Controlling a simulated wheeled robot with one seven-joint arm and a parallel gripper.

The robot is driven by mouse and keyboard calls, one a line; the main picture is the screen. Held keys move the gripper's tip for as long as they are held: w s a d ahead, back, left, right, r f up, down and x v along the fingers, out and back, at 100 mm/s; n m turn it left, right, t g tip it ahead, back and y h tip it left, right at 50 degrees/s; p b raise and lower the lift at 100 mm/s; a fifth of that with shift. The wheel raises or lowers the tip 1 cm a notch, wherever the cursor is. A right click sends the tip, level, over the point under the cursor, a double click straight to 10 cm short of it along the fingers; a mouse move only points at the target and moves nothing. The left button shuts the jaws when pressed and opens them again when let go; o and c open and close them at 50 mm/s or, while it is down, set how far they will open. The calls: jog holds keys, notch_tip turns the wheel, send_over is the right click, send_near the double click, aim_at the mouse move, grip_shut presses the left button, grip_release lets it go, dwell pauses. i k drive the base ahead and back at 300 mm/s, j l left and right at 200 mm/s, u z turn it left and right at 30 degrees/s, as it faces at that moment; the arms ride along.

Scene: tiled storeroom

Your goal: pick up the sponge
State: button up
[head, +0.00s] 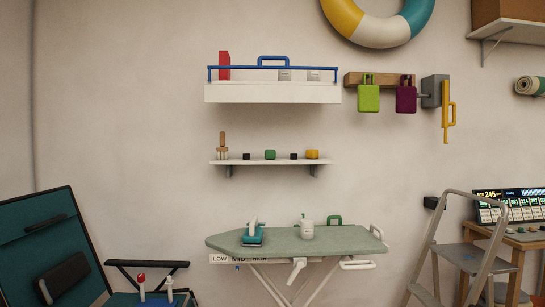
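No thing in the head view is clearly a sponge. On the small middle wall shelf (225,162) lie a small green rounded block (270,154) and a yellow rounded block (312,154). Either could be a sponge, but they are too small to tell. Two small black blocks and a wooden piece (222,142) sit on the same shelf. My gripper is not in view.
An ironing board (345,240) with a teal iron (253,236) and a white mug-like item (307,230) stands below the shelf. A railed white shelf (270,94) hangs above.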

aim_at(311, 154)
jog(key=i+l+u, duration=0.25)
jog(key=l+u, duration=0.3)
jog(key=i+l+u, duration=0.25)
jog(key=l, duration=0.15)
jog(key=l+u, duration=0.3)
jog(key=k, duration=0.05)
